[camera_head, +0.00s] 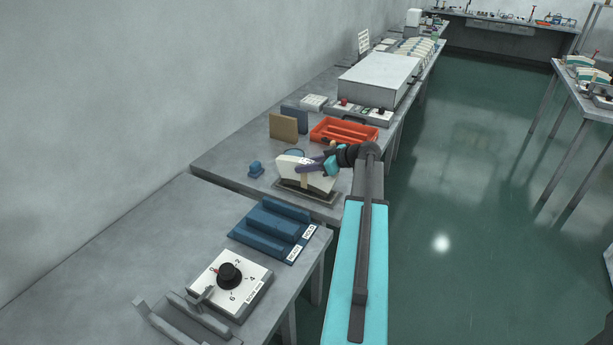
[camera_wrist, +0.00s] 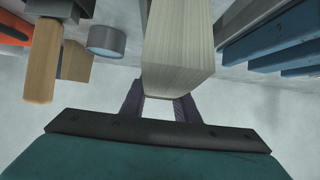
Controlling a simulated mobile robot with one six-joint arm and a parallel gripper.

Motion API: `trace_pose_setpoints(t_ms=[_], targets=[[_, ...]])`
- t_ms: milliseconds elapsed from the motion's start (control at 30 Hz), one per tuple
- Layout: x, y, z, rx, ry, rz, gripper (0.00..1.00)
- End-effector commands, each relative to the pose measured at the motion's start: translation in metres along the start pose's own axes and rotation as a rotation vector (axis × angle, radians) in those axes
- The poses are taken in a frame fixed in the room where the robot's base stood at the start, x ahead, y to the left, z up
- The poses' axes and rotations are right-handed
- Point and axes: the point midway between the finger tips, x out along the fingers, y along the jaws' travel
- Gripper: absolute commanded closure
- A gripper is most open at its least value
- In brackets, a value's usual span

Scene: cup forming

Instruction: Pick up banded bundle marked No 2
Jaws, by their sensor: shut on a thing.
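A pale, fan-shaped bundle (camera_head: 322,182) stands on its edge at a dark-rimmed grey tray (camera_head: 320,199) on the far table. A light tan strip crosses its face; no number can be read. My gripper (camera_head: 303,167) is shut on the bundle from above, its dark purple fingers against it. In the wrist view the layered pale bundle (camera_wrist: 178,45) runs up between the two fingers of my gripper (camera_wrist: 160,108). Whether its underside touches the tray cannot be told.
An orange tray (camera_head: 325,130), tan block (camera_head: 283,128) and small blue block (camera_head: 256,169) are close by. On the near table are a blue slotted rack (camera_head: 262,232) labelled READY and HOLD, and a white dial box (camera_head: 248,285). A large grey box (camera_head: 375,78) stands behind.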

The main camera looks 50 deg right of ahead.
Motion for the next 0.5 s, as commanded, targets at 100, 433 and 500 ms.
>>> trace_pose_setpoints(t_ms=[100, 433, 500], targets=[[-0.001, 0.0, -0.001, 0.0, 0.002, 0.001, 1.0], [-0.004, 0.001, -0.007, -0.001, 0.003, 0.002, 1.0], [-0.006, 0.001, -0.011, -0.002, 0.003, 0.002, 1.0]])
